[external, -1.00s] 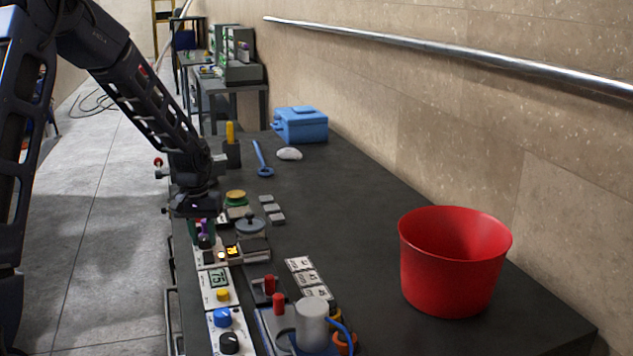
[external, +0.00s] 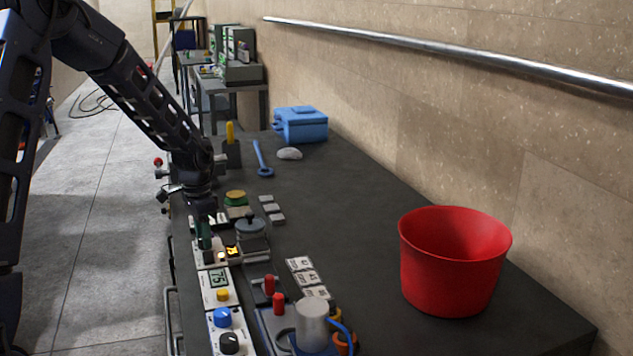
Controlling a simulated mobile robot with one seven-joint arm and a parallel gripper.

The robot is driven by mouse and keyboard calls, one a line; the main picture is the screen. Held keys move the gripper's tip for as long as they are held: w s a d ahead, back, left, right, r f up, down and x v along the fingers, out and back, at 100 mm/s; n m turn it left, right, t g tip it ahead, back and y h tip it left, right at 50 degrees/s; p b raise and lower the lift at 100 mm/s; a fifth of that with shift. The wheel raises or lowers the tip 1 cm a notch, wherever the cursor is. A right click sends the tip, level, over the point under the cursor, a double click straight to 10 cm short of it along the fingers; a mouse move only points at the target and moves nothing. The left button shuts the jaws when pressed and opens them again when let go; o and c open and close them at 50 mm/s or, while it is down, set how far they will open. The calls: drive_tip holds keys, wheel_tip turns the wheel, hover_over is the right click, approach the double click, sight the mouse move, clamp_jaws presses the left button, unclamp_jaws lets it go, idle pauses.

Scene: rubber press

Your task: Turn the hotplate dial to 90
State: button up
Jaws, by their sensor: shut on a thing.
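My gripper (external: 205,243) points straight down at the left edge of the bench. It is shut at a small knob on the white control panel (external: 210,258); I take this for the hotplate dial, which the fingers hide. Right beside it is a small lit orange display (external: 232,251), whose figures are too small to read. The likely hotplate, with a grey round lidded piece (external: 250,226) on top, stands just right of the gripper.
Nearer the camera, a white box with a display reading 75 (external: 218,278) has a yellow knob (external: 222,295). A blue knob (external: 222,317) and black knob (external: 229,343) follow. Red handles (external: 278,303) and a grey cylinder (external: 312,322) stand close by. A red bucket (external: 452,280) is at right.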

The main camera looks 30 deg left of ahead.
drive_tip(key=shift+m, duration=1)
drive_tip(key=o, duration=1)
drive_tip(key=shift+c, duration=0.2)
drive_tip(key=shift+r, duration=0.1)
wheel_tip(320, 180, up, 11)
drive_tip(key=shift+w+a+f, duration=0.2)
drive_tip(key=shift+w, duration=0.05)
